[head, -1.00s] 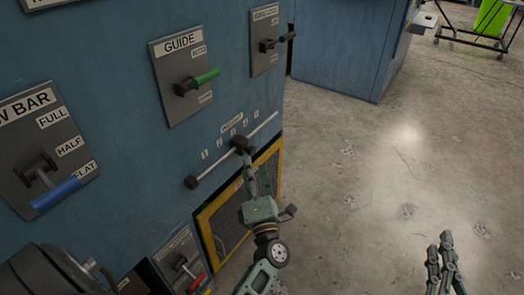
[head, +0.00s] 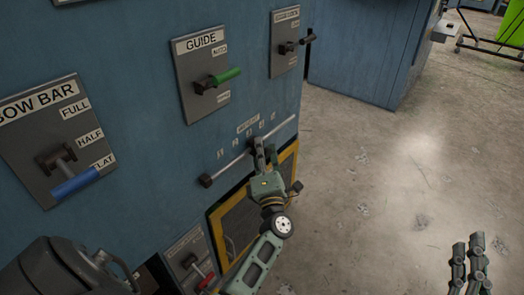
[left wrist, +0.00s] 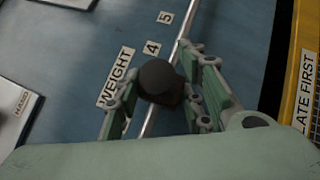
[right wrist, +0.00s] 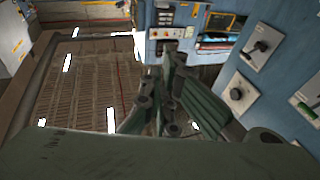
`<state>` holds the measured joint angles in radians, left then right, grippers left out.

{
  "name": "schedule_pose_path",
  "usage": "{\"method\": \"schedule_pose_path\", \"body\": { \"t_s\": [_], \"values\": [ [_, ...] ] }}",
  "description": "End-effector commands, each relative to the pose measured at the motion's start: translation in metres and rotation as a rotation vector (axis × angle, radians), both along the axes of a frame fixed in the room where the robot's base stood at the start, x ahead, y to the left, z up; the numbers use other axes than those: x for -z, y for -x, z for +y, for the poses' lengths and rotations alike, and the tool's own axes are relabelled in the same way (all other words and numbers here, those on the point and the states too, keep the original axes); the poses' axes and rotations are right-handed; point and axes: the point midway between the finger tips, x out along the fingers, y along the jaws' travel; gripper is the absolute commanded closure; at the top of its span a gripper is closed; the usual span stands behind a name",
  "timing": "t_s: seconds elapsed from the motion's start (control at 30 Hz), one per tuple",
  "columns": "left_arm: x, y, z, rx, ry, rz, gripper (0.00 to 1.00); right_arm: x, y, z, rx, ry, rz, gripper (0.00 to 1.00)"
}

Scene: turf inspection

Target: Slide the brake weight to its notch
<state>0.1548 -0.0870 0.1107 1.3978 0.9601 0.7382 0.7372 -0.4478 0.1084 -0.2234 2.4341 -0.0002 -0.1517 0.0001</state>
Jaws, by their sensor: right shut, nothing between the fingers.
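The brake weight is a dark block with a round knob (left wrist: 158,77) on a thin metal rod (left wrist: 183,33) fixed to the blue machine panel. In the left wrist view it sits near the 4 label (left wrist: 152,48), slightly to the side away from the 5 label (left wrist: 165,17). Which notch it lines up with cannot be told. My left gripper (head: 262,160) is at the weight. Its fingers (left wrist: 160,95) stand apart on both sides of the knob, with a gap on the left. My right gripper (head: 468,262) is shut and empty, away over the floor.
Above the rod are the green GUIDE lever (head: 218,80) and another lever plate (head: 287,44). The blue BOW BAR lever (head: 75,182) is at left and a red lever (head: 205,282) below. A yellow-framed grille (head: 240,222) lies under the rod. The floor (head: 390,170) at right is open.

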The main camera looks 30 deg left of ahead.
Motion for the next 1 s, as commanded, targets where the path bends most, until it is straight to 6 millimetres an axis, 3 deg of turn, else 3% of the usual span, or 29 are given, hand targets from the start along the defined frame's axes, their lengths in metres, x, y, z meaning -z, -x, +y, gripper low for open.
{"method": "schedule_pose_path", "body": {
  "t_s": [0.37,0.77,1.0],
  "values": [
    [0.000,0.000,0.000,0.000,0.000,0.000,1.00,0.000,0.000,0.000,0.001,0.000,0.001,1.00],
    [0.000,0.002,0.000,0.000,-0.001,0.002,1.00,0.001,-0.001,0.000,0.001,0.002,0.011,1.00],
    [-0.001,0.026,0.001,0.000,-0.003,0.005,1.00,0.049,-0.003,-0.006,0.014,0.067,0.254,1.00]
  ]
}}
